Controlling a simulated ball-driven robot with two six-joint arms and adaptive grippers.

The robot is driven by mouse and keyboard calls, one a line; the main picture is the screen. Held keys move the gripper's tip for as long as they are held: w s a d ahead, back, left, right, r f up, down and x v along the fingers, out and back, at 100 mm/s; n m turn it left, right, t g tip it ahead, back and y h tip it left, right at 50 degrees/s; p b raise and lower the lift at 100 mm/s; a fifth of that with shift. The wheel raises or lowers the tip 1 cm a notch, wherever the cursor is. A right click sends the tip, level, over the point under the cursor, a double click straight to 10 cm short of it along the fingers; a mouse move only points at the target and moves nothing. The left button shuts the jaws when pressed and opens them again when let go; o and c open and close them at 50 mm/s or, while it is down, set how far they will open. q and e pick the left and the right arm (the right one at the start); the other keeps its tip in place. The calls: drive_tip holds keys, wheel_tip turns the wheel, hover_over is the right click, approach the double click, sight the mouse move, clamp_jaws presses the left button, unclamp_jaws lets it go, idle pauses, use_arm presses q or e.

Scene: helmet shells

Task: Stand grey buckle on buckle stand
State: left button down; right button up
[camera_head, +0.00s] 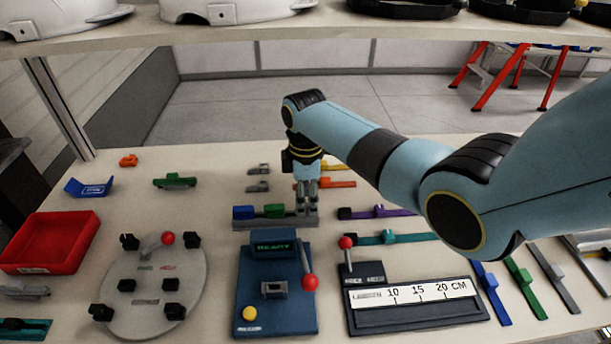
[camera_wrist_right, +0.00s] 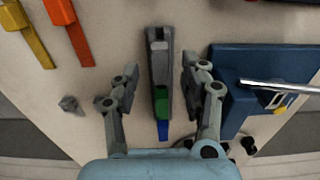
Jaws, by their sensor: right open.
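The buckle stand (camera_head: 290,224) is a long grey block behind the blue press. A blue buckle (camera_head: 243,212) and a green buckle (camera_head: 274,210) stand on it from its left end. In the right wrist view the stand (camera_wrist_right: 154,36) runs between my fingers, with the green (camera_wrist_right: 161,101) and blue (camera_wrist_right: 163,130) buckles on it. A grey piece (camera_wrist_right: 161,62), seemingly the grey buckle, shows on it beyond the green one. My right gripper (camera_head: 307,206) is over the stand's right end; its open fingers (camera_wrist_right: 160,66) are apart on both sides. My left gripper is out of view.
Two loose grey pieces (camera_head: 258,187) lie behind the stand. The blue press (camera_head: 275,290) with a red-knobbed lever is close in front. A purple strap (camera_head: 385,212) and orange strap lie to the right. A red bin (camera_head: 50,243) and a round grey board are at left.

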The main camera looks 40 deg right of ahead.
sight(306, 205)
wheel_tip(306, 205, up, 9)
idle(0.8)
